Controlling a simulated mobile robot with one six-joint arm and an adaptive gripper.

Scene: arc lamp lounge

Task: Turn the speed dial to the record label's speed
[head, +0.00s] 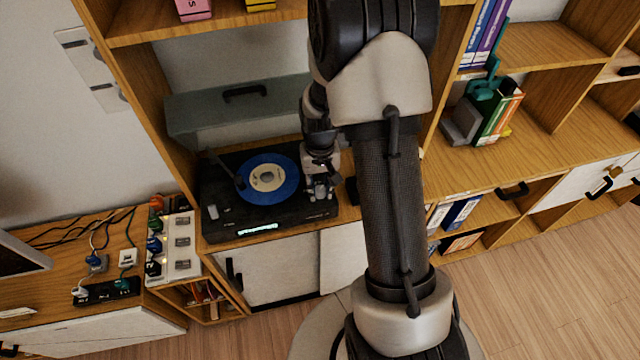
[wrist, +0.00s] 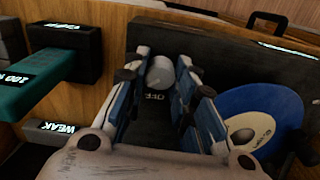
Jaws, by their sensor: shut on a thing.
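The black turntable (head: 230,218) sits in the shelf bay in the head view. A blue record (head: 287,186) with a cream label (head: 267,177) lies on it; the label's print is too small to read there. Upside-down "OFF" lettering shows beside the dial. In the head view my gripper (head: 320,187) hides the dial at the turntable's right end.
A grey-green lid (head: 240,105) with a dark handle stands behind the turntable. In the wrist view a teal bar (wrist: 45,85) and a dark block with glowing text (wrist: 72,50) stand at left, near a "WEAK" label (wrist: 55,127). Shelf walls flank the turntable.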

